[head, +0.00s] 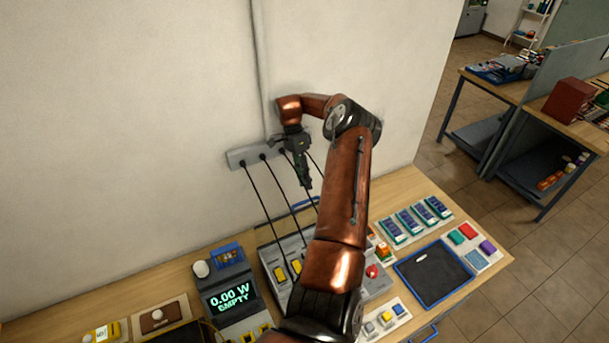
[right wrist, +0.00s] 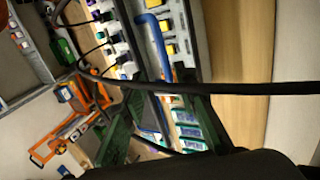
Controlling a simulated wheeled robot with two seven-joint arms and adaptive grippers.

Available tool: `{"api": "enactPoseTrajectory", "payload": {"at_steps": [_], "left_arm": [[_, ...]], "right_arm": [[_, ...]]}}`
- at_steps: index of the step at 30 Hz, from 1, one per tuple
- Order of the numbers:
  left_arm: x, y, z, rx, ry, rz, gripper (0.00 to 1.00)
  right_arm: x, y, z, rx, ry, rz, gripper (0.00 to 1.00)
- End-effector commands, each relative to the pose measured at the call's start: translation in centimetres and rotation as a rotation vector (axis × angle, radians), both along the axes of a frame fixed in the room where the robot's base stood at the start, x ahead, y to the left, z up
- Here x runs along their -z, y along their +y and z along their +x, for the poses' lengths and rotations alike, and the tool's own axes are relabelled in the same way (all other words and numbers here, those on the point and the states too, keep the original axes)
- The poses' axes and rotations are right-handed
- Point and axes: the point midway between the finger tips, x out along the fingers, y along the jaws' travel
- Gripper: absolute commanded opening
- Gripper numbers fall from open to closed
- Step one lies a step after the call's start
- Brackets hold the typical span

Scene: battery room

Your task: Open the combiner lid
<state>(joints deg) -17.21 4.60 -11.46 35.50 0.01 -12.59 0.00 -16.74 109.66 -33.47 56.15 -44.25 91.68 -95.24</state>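A grey box with yellow blocks (head: 268,256), probably the combiner, stands on the bench against the wall and is partly hidden by my right arm. A blue bar (head: 305,203) shows at its back edge. The blue bar also shows in the right wrist view (right wrist: 155,40), beside the grey box and its yellow blocks (right wrist: 167,26). I cannot tell how the lid stands. My right gripper (head: 305,182) is above the back of the box, near the wall. In the right wrist view its green fingers (right wrist: 158,100) are apart, with no object clearly held. My left gripper is out of view.
Black cables hang from a wall strip (head: 243,155) to the box, close to my right gripper; one (right wrist: 230,88) crosses the right wrist view. A display unit (head: 230,294) reading "0.00 W EMPTY" stands left. A blue-rimmed dark tray (head: 430,290) lies right.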

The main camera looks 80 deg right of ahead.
Motion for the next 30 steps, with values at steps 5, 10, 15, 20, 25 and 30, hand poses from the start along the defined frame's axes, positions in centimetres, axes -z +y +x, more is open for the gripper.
{"api": "enactPoseTrajectory", "payload": {"at_steps": [5,10,15,20,25,30], "left_arm": [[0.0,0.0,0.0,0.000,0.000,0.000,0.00],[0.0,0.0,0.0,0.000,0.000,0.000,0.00],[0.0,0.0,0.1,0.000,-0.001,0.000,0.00],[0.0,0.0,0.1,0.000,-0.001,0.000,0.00],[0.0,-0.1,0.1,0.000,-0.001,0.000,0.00],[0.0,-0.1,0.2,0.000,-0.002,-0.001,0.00]], "right_arm": [[-2.5,0.1,-0.1,-0.002,0.004,-0.002,0.27],[-3.4,0.2,0.0,-0.002,0.002,0.000,0.27],[-3.5,0.2,0.0,-0.001,0.001,0.000,0.27],[-3.6,0.2,0.0,-0.002,0.000,0.000,0.27],[-3.5,0.2,0.0,-0.002,0.000,0.000,0.27],[-3.5,0.2,0.0,-0.002,0.000,0.000,0.27]]}}
